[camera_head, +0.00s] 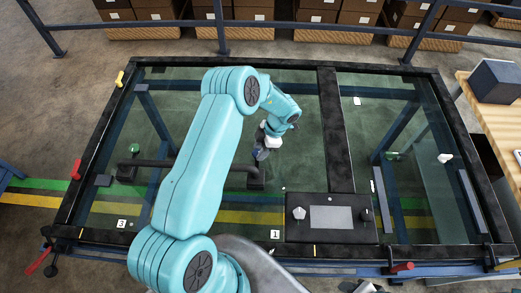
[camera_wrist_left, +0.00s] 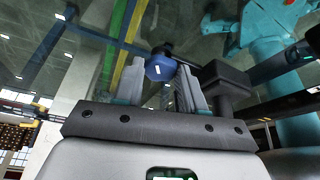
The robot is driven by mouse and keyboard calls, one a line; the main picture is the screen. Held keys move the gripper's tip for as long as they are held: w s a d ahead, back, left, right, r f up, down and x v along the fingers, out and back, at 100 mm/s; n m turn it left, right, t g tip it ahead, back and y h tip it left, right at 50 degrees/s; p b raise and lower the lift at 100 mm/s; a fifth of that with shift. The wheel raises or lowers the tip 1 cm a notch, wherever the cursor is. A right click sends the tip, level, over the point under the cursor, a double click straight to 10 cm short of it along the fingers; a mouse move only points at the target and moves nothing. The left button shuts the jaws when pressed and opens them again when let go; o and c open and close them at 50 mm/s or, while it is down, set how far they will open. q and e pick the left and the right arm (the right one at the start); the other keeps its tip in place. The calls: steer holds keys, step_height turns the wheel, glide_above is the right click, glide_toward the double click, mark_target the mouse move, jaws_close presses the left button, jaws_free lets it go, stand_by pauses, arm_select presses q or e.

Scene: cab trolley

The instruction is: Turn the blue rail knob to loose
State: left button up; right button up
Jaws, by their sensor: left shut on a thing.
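The blue rail knob (camera_wrist_left: 160,67) shows in the left wrist view between my left gripper's two fingers (camera_wrist_left: 162,80). It is a faceted blue cap with a small pale mark on its face. My left gripper is shut on it. In the head view, my left gripper (camera_head: 262,151) reaches down beside the right end of the black rail (camera_head: 235,166). There the fingers and my arm mostly hide the knob, and I cannot read its turn position. My right gripper is not in view.
A dark-framed glass panel (camera_head: 328,130) lies around the rail. A black control box (camera_head: 332,238) with a pale knob (camera_head: 299,213) sits near its front edge. A green knob (camera_head: 134,148) is at the left, with a red handle (camera_head: 76,169) on the left frame. A wooden table (camera_head: 500,122) stands at the right.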

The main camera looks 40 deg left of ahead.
arm_select(q)
steer(key=shift+w+a+r+n+g+h+b, duration=0.1)
steer(key=shift+n+g+h+b, duration=0.1)
steer(key=shift+n, duration=0.55)
steer(key=shift+w+a+r+n+g+h+b, duration=0.1)
steer(key=shift+n+h+b, duration=0.1)
steer(key=shift+n, duration=0.55)
steer(key=o, duration=1.1)
steer(key=shift+c, duration=0.2)
steer(key=shift+s, duration=0.1)
steer(key=shift+f, duration=0.1)
steer(key=b+v, duration=0.3)
steer(key=v, duration=1.3)
steer(key=shift+r, duration=0.2)
